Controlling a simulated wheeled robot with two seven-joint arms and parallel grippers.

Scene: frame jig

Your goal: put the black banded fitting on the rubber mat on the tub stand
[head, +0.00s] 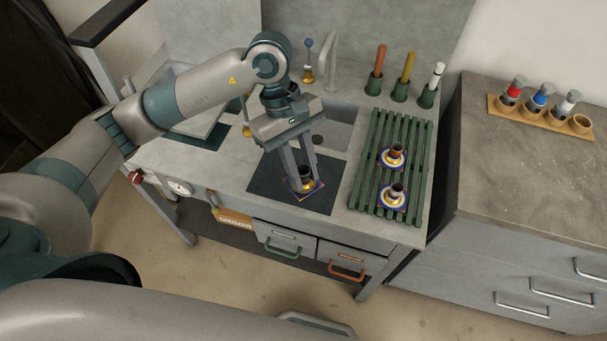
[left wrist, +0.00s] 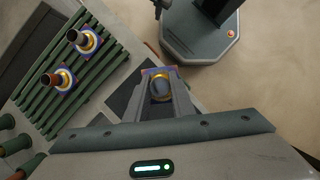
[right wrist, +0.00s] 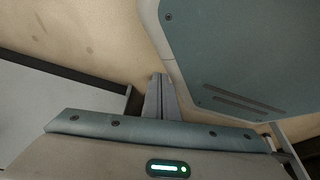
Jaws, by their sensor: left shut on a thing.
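My left gripper (head: 304,188) points down over the dark rubber mat (head: 262,184) and is shut on a dark fitting with a gold band (head: 307,183). The fitting is upright, with a blue-and-white square base low at the mat; I cannot tell whether it touches. In the left wrist view the fitting (left wrist: 160,88) sits between the fingers. Two similar fittings stand on the green slatted rack (head: 366,190): a copper-topped one (head: 395,153) and a dark-topped one (head: 395,194). I cannot identify the tub stand. My right gripper (right wrist: 162,97) looks shut and empty.
A sink (head: 338,135) with a tap lies behind the mat. Green cups (head: 427,97) with coloured handles stand behind the rack. A wooden holder (head: 540,115) with coloured-top pieces is on the cabinet at right. Drawers with green and orange handles are below the bench.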

